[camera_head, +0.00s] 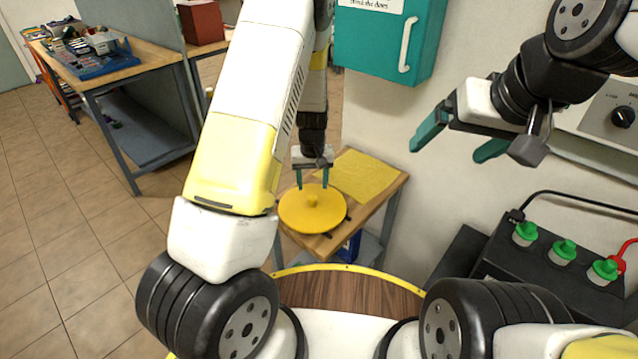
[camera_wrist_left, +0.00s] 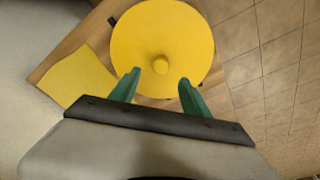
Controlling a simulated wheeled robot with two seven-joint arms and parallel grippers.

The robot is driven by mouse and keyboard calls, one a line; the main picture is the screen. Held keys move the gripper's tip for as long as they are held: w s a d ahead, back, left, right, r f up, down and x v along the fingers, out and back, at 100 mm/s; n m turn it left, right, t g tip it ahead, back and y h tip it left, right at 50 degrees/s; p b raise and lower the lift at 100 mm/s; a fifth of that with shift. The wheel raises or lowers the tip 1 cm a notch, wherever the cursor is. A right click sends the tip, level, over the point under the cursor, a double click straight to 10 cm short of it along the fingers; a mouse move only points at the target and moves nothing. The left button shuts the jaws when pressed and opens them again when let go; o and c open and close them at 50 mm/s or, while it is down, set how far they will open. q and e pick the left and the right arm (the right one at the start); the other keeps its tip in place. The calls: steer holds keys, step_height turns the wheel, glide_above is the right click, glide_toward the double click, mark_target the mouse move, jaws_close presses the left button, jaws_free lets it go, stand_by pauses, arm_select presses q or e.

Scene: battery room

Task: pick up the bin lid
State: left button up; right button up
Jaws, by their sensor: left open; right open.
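The bin lid (camera_head: 313,212) is a round yellow disc with a small knob (camera_head: 312,201) in its middle, lying on a small wooden table. It also shows in the left wrist view (camera_wrist_left: 165,32), with its knob (camera_wrist_left: 160,64) just beyond the fingertips. My left gripper (camera_head: 312,187) points down over the lid, its green fingers open and apart. In the left wrist view the fingers (camera_wrist_left: 159,78) stand on either side of the knob's line, with nothing between them. I cannot tell if the fingertips touch the lid. My right gripper (camera_head: 442,150) is open and empty, in the air by the wall.
A yellow cloth (camera_head: 366,174) lies on the small wooden table (camera_head: 378,207) beside the lid. A teal cabinet (camera_head: 388,38) hangs on the wall above. A black battery (camera_head: 540,262) with green caps stands at the right. A workbench (camera_head: 120,72) stands at the far left; tiled floor lies open before it.

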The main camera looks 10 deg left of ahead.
mark_target(312, 197)
arm_select(q)
steer(key=f, duration=0.5)
steer(key=shift+w+a+f, duration=0.15)
steer(key=shift+w+f, duration=0.15)
steer(key=shift+f, duration=0.1)
jaws_close()
stand_by(1.0)
